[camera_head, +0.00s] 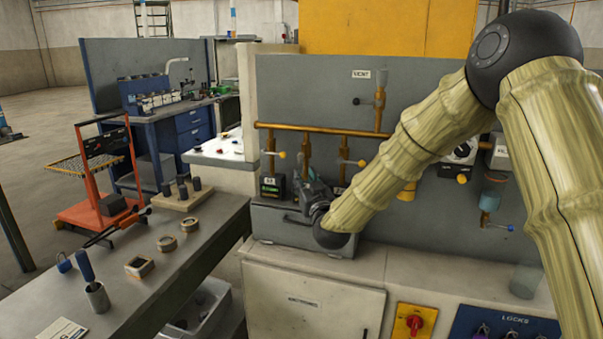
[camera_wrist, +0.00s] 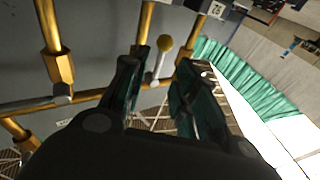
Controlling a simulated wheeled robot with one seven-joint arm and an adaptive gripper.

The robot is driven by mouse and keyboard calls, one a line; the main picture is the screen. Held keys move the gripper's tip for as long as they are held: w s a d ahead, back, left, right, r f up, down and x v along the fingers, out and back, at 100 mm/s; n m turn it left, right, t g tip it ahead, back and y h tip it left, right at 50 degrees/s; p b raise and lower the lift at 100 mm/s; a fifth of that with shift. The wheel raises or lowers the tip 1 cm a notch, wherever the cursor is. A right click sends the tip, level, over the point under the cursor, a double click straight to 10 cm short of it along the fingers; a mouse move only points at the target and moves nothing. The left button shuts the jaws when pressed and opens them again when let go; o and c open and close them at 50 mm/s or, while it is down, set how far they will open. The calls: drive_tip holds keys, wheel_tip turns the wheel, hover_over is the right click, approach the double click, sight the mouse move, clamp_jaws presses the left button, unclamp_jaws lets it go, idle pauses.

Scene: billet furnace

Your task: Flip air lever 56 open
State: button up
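Gold vertical pipes with small levers hang from a gold header pipe (camera_head: 350,130) on the grey panel. A lever with a yellow knob (camera_head: 282,155) is on the leftmost pipe; another yellow-knobbed lever (camera_head: 362,163) is further right. My gripper (camera_head: 312,190) is in front of the lower pipes; its fingertips are hard to make out there. In the wrist view my gripper (camera_wrist: 160,68) is open, with a yellow-knobbed lever (camera_wrist: 165,43) showing between and beyond the fingertips. I see no contact. A small number plate (camera_wrist: 217,9) is nearby; I cannot read it surely as 56.
A grey box (camera_head: 285,224) stands on the ledge below the pipes, close to my gripper. A VENT valve (camera_head: 379,100) is above. The workbench (camera_head: 205,225) holds rings and pegs at left.

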drive_tip(key=v, duration=0.5)
drive_tip(key=shift+s+d+f, duration=0.1)
drive_tip(key=shift+s+f, duration=0.1)
drive_tip(key=shift+s, duration=0.05)
drive_tip(key=s+d+f+m+g+h+p, duration=0.1)
drive_tip(key=s+d+f+g, duration=0.2)
drive_tip(key=s+f, duration=0.6)
drive_tip(key=s+d+f+g+h+p, duration=0.1)
drive_tip(key=s+d+f+g, duration=0.25)
drive_tip(key=f, duration=1.05)
drive_tip(key=s+d+f+m+g+h+p, duration=0.1)
drive_tip(key=s+d+f+g, duration=0.2)
drive_tip(key=s+f, duration=0.6)
drive_tip(key=s+d+f+g+p, duration=0.1)
drive_tip(key=s+d+f+g, duration=0.2)
drive_tip(key=s, duration=0.8)
drive_tip(key=s+d+f+m+g+h+p, duration=0.1)
drive_tip(key=s+d+f+g, duration=0.2)
drive_tip(key=s, duration=0.9)
drive_tip(key=s+d+f+g+h+p, duration=0.1)
drive_tip(key=s+d+f+g, duration=0.2)
drive_tip(key=s+f, duration=0.5)
drive_tip(key=s+d, duration=0.1)
drive_tip(key=s, duration=0.2)
drive_tip(key=shift+s+d+f, duration=0.2)
drive_tip(key=shift+s+d, duration=0.1)
drive_tip(key=shift+d, duration=0.1)
drive_tip(key=shift+g, duration=0.25)
